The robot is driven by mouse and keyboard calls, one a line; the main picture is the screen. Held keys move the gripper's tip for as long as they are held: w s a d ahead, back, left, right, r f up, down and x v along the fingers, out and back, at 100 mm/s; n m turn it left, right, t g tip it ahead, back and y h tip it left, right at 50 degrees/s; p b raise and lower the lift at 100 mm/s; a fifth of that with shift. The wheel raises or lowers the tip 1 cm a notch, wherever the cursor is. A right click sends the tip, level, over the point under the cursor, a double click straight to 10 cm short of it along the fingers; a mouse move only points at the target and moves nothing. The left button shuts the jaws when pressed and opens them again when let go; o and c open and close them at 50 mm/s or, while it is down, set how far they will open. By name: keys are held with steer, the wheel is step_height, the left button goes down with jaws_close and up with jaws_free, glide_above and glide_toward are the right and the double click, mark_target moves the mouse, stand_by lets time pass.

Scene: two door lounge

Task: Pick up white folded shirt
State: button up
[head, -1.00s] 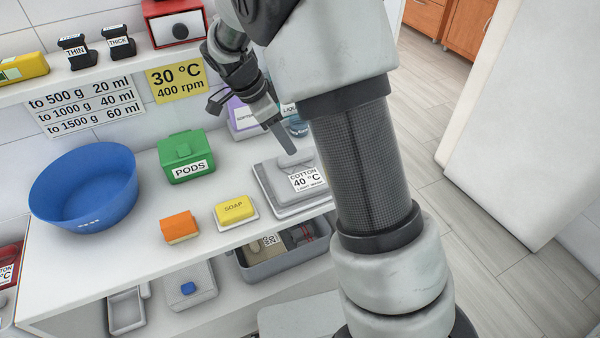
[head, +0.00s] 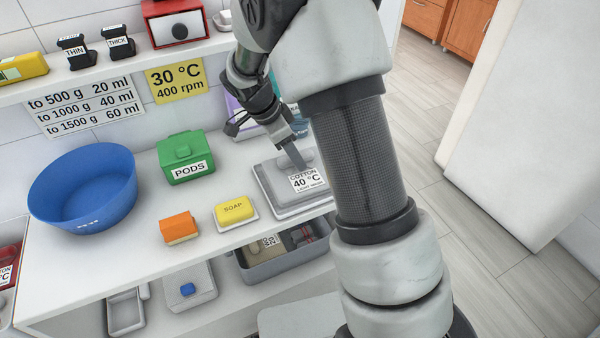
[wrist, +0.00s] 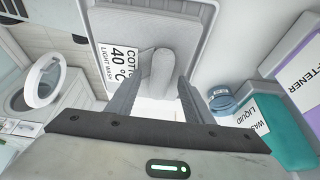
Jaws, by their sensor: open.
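The white folded shirt (head: 277,177) looks like a flat pale stack with a raised roll, lying in a light grey tray (head: 267,203) at the right end of the white counter. A tag reading COTTON 40 °C LIGHT WASH (head: 308,181) lies at its front. In the wrist view the shirt (wrist: 150,28) fills the top middle, its roll pointing towards me. My gripper (head: 296,160) is open and empty, just above the shirt. In the wrist view the gripper's fingers (wrist: 158,82) stand either side of the roll's near end; contact cannot be told.
A yellow soap (head: 235,209), an orange block (head: 179,227), a green PODS box (head: 185,157) and a blue bowl (head: 82,187) stand left of the tray. Detergent containers (wrist: 282,138) stand close to my gripper. A grey bin (head: 285,262) sits on the shelf below.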

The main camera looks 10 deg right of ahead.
steer(key=shift+f+b, duration=0.25)
steer(key=shift+b, duration=0.25)
stand_by(0.4)
jaws_close()
